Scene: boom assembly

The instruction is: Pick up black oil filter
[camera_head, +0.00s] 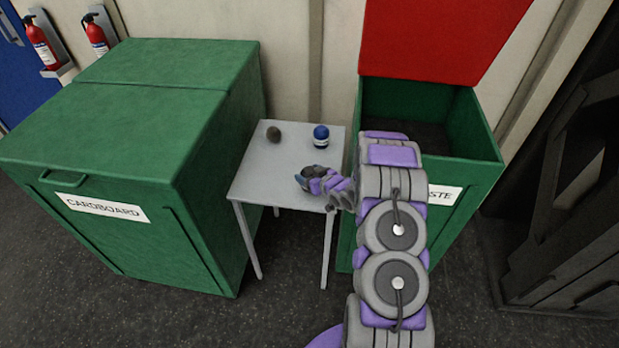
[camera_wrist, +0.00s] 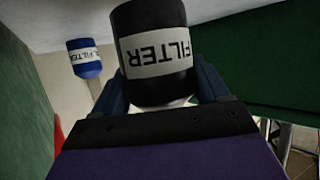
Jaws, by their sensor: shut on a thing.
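The black oil filter (camera_wrist: 155,80), with a white band reading FILTER, sits between the two fingers of my gripper (camera_wrist: 160,72) in the wrist view. My gripper is shut on it. In the head view my gripper (camera_head: 303,179) is over the front right part of the grey table (camera_head: 265,182). The black filter cannot be clearly told apart from the gripper there, and I cannot tell whether it still touches the table.
A blue filter (camera_head: 321,136) and a dark roundish object (camera_head: 274,134) are at the table's back; the blue filter also shows in the wrist view (camera_wrist: 84,58). A closed green cardboard bin (camera_head: 150,200) stands left. An open green waste bin (camera_head: 470,150) with a red lid (camera_head: 440,40) stands right.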

